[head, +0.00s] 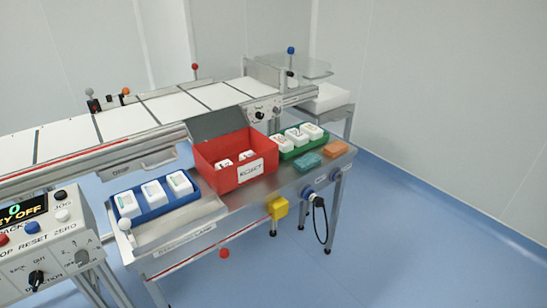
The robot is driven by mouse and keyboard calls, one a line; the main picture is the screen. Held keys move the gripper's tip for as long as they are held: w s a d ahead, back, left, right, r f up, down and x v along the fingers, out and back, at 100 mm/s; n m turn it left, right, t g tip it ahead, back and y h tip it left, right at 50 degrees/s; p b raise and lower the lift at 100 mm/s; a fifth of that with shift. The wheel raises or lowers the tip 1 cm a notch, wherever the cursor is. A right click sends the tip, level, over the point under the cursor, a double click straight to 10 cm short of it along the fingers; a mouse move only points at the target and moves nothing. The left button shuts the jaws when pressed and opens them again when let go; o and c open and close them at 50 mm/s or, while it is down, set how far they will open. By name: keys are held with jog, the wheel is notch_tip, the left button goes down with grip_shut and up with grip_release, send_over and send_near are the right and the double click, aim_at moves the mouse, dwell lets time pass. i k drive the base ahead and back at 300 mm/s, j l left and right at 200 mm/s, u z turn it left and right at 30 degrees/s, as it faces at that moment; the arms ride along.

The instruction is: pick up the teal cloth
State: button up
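The teal cloth (308,161) is a small, low folded piece lying on the metal side table. It sits between the red box and the orange cloth, in front of the green tray, close to the table's front edge. Its top and front are uncovered. My gripper is not in view.
A red box (222,176) labelled REJECT with a raised dark lid, a green tray (289,155) and an orange folded piece (336,149) flank it. A blue tray (179,206) of white packs is at left. A conveyor (170,106) runs behind; clear blue floor lies front right.

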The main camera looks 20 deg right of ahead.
aim_at(309, 162)
jog(key=z, duration=0.75)
jog(key=u, duration=2.6)
jog(key=z, duration=2.65)
jog(key=i+j+z, duration=0.25)
jog(key=i, duration=0.2)
jog(key=i+j+z, duration=0.3)
jog(key=i+j, duration=0.1)
jog(key=i, duration=0.05)
